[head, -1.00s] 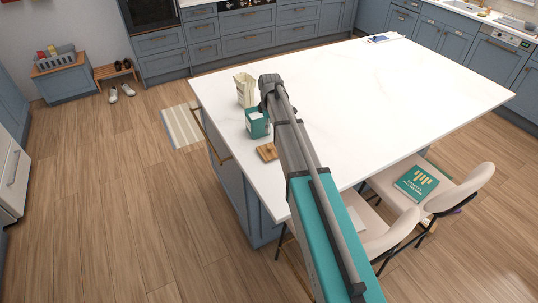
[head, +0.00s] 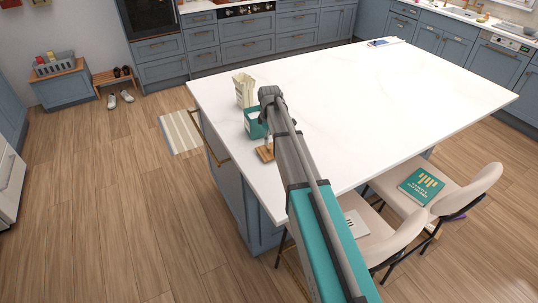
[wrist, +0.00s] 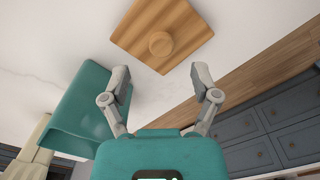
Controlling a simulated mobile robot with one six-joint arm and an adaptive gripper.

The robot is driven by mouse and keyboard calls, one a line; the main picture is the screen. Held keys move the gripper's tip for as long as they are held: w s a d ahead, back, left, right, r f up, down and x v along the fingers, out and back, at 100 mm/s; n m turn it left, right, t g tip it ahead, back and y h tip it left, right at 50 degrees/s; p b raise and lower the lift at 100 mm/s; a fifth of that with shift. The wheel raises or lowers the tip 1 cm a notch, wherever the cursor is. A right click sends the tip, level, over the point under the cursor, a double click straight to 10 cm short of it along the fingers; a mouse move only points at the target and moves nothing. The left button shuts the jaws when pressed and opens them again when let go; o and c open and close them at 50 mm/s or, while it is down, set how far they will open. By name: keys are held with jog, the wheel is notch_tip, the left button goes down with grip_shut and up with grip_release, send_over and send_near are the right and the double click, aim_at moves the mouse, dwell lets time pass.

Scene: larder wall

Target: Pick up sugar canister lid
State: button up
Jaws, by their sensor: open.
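The sugar canister lid is a square wooden lid with a round knob (wrist: 161,43). It lies on the white worktop near the island's edge, and in the head view the lid (head: 265,154) is partly hidden by my arm. My gripper (wrist: 156,72) is open and empty in the wrist view, its two fingers spread just short of the lid, which lies beyond the fingertips. The teal canister (wrist: 84,108) stands open to the left of my gripper; in the head view the canister (head: 255,123) is partly behind my arm.
A cream container (head: 244,90) stands behind the teal canister. Two chairs stand at the island's near side, with a teal book (head: 422,185) on one seat.

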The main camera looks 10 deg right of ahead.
aim_at(270, 146)
jog(key=shift+f, duration=0.15)
jog(key=shift+s+f+b, duration=0.1)
jog(key=shift+f+b, duration=2.35)
jog(key=shift+b, duration=0.15)
grip_shut()
